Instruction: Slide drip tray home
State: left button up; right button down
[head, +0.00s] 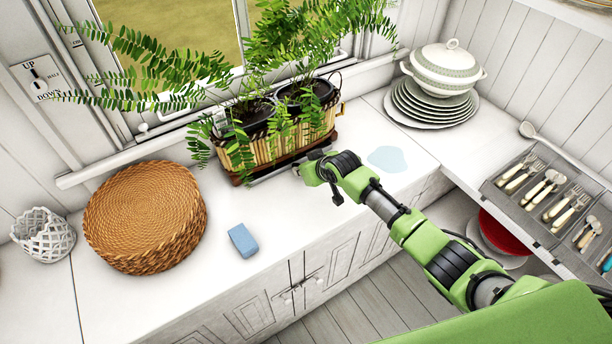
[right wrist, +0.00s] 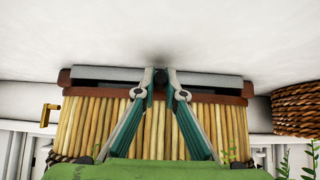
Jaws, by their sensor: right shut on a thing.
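The planter (head: 255,155) is a long box of bamboo slats holding two dark pots of ferns. It stands on a brown base near the window. The grey drip tray (head: 274,173) shows as a strip along the front foot of the planter. In the right wrist view the tray's grey front (right wrist: 100,73) sits proud of the brown base (right wrist: 235,99), with a dark band between them. My right gripper (right wrist: 160,78) is shut on the tray at the middle of its front edge. In the head view my right gripper (head: 306,170) partly hides the tray's right end. My left gripper is not in view.
A puddle (head: 388,158) lies right of the planter. A blue sponge (head: 243,240) lies near the counter's front edge. A round woven stack (head: 145,215) and white lattice pot (head: 43,235) stand left. Plates (head: 432,103) with a tureen (head: 448,68) stand back right.

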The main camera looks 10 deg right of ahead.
jog(key=shift+w+a+b, duration=0.25)
jog(key=shift+w+b, duration=0.15)
jog(key=shift+w, duration=0.15)
jog(key=shift+w+a+b, duration=0.2)
jog(key=shift+w+b, duration=0.15)
jog(key=shift+w, duration=0.2)
jog(key=c, duration=2.1)
grip_release()
jog(key=v, duration=1.2)
